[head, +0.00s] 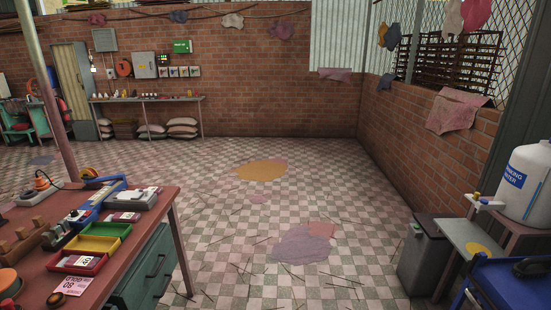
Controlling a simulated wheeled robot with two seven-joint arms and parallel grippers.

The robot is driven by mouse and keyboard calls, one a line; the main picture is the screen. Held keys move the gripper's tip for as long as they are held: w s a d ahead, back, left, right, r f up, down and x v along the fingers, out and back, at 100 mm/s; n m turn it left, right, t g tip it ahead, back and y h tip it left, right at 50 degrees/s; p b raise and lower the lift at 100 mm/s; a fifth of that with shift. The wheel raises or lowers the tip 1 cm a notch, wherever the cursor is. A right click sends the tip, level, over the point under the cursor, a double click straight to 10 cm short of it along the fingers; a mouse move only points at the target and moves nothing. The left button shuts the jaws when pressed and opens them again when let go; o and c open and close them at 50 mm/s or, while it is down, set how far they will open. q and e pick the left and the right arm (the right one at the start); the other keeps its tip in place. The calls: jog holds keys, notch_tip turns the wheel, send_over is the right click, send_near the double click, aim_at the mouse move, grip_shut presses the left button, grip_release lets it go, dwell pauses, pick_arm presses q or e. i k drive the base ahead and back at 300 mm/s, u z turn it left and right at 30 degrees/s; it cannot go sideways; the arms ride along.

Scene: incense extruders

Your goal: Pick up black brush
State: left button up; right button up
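A reddish-topped workbench (146,222) with teal drawers stands at the lower left, cut by the picture's edge. Small tools and parts lie on it, several too small to name. Neither of my grippers shows in this view.
The bench holds a green tray (104,229), a red tray (76,263) and a blue tool (97,199). A grey bin (425,262) and a water jug (526,184) stand at right. A long table (150,98) lines the back wall. The checkered floor between is open, with stains and thin sticks.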

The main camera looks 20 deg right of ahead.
aim_at(533, 266)
jog(key=z, duration=0.1)
jog(key=i, duration=2.15)
jog(key=z, duration=1)
jog(key=i, duration=1)
jog(key=z, duration=1.85)
jog(key=i, duration=0.9)
jog(key=z, duration=0.55)
